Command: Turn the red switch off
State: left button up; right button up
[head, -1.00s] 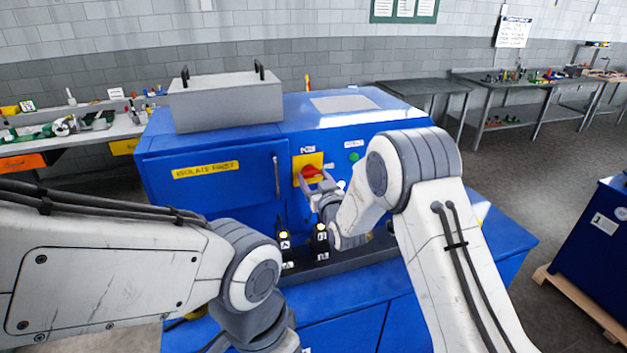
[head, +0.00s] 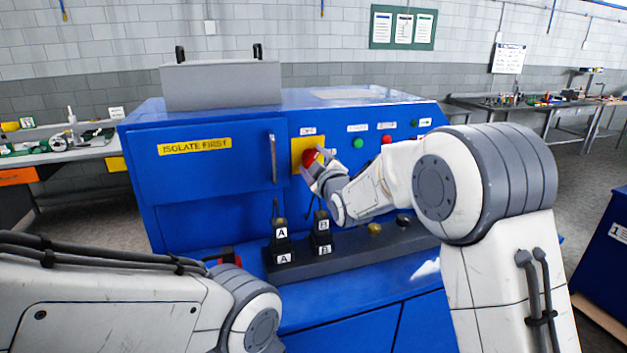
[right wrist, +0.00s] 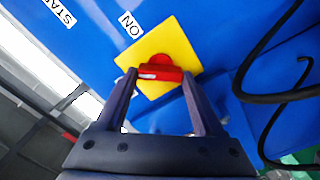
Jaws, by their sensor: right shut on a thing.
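The red switch (head: 309,158) is a rotary handle on a yellow square plate (head: 296,143) on the front of the blue machine. In the right wrist view the red handle (right wrist: 160,73) lies between my right fingertips, with an ON label (right wrist: 130,24) by the plate's edge. My right gripper (head: 314,168) is shut on the red switch; its fingers hide part of it in the head view. My left arm comes in at the lower left of the head view, but its gripper is out of view.
An ISOLATE FIRST label (head: 194,146) marks the machine door. A green button (head: 358,143) and a red button (head: 387,139) sit right of the switch.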

jog(key=n+b, duration=0.1)
jog(key=b, duration=0.1)
jog(key=n+b, duration=0.4)
jog(key=b, duration=0.1)
jog(key=shift+f, duration=0.3)
jog(key=shift+a+r+n+b, duration=0.1)
jog(key=shift+r+n+b, duration=0.05)
jog(key=shift+n+b, duration=1.4)
jog(key=o, duration=1.4)
jog(key=b+v, duration=0.3)
jog(key=v, duration=0.7)
jog(key=shift+s, duration=0.3)
